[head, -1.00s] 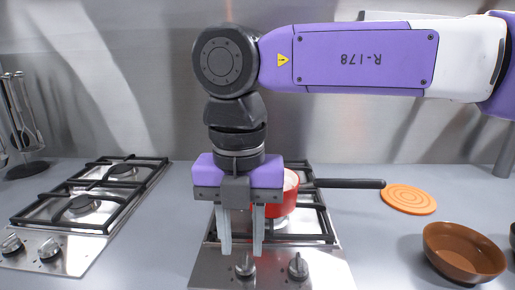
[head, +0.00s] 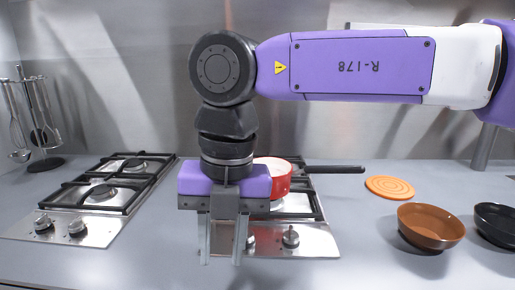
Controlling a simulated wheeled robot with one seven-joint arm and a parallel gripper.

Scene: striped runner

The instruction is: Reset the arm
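My gripper (head: 221,258) hangs pointing down in the middle of the head view, in front of the right-hand stove. Its two pale fingers are apart, with nothing between them. My purple and white arm reaches in from the right at the top. A red pot (head: 277,181) with a long black handle stands on the right-hand stove's grate, behind my gripper and partly hidden by it. The gripper appears empty.
A second stove (head: 100,190) is at left. A utensil rack (head: 45,163) stands at far left. An orange trivet (head: 390,187), a brown bowl (head: 430,226) and a black bowl (head: 497,222) are at right. The front counter between the stoves is clear.

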